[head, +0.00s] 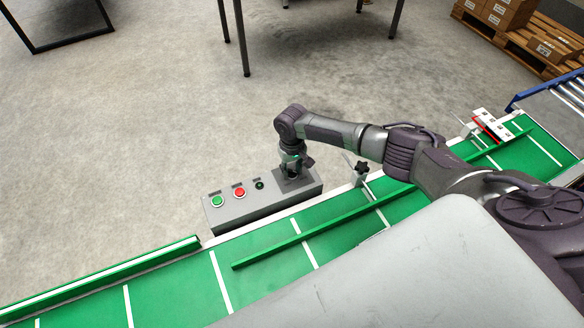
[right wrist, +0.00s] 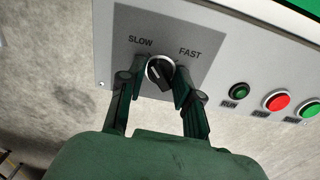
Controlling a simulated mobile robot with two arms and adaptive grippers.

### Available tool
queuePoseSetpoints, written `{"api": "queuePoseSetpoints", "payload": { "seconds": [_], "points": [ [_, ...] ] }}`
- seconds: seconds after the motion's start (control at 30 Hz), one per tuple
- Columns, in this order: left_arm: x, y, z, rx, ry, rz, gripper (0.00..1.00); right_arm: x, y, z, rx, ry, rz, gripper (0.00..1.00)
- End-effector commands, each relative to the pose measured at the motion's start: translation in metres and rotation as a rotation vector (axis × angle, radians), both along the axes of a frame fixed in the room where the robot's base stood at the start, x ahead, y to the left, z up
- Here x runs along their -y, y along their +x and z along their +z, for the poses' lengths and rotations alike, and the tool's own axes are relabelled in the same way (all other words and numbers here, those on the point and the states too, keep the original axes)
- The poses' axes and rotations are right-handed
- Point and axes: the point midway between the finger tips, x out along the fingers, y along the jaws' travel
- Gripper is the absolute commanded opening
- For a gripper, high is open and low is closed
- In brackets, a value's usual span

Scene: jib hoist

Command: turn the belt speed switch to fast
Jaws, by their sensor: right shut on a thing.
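The belt speed switch (right wrist: 160,72) is a round black knob with a pale rim, between the printed words SLOW on the left and FAST on the right. Its pale mark appears to lie toward the SLOW side. My right gripper (right wrist: 161,68) is shut on the knob, one green finger on each side. In the head view my right gripper (head: 292,166) points down at the right end of the grey control box (head: 262,205), and the knob is hidden there. My left gripper is not in view.
The box also carries a green button (head: 217,201), a red button (head: 239,191) and a small dark green RUN lamp (right wrist: 239,91). The green conveyor belt (head: 260,245) with guide rails runs beside the box. Cartons (head: 508,14) stand on a pallet at the far right. Floor behind the box is clear.

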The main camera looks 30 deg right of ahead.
Motion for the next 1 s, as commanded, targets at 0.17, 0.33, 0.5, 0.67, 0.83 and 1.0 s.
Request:
{"api": "queuePoseSetpoints", "payload": {
  "seconds": [0.17, 0.33, 0.5, 0.67, 0.83, 1.0],
  "points": [
    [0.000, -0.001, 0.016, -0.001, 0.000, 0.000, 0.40, -0.001, -0.001, 0.004, -0.003, 0.002, -0.105, 0.00],
    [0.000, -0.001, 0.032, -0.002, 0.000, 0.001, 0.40, -0.001, -0.001, 0.004, -0.004, 0.002, -0.251, 0.00],
    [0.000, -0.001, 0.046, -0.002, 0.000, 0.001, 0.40, -0.002, -0.001, 0.004, -0.004, 0.003, -0.413, 0.00],
    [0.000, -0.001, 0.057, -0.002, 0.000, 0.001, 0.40, -0.002, -0.001, 0.003, -0.005, 0.001, -0.565, 0.00],
    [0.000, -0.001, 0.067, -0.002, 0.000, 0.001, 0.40, -0.001, -0.001, 0.003, -0.004, 0.002, -0.727, 0.00],
    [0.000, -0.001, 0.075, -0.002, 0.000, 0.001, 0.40, -0.002, -0.001, 0.002, -0.004, 0.001, -0.888, 0.00]
  ]
}}
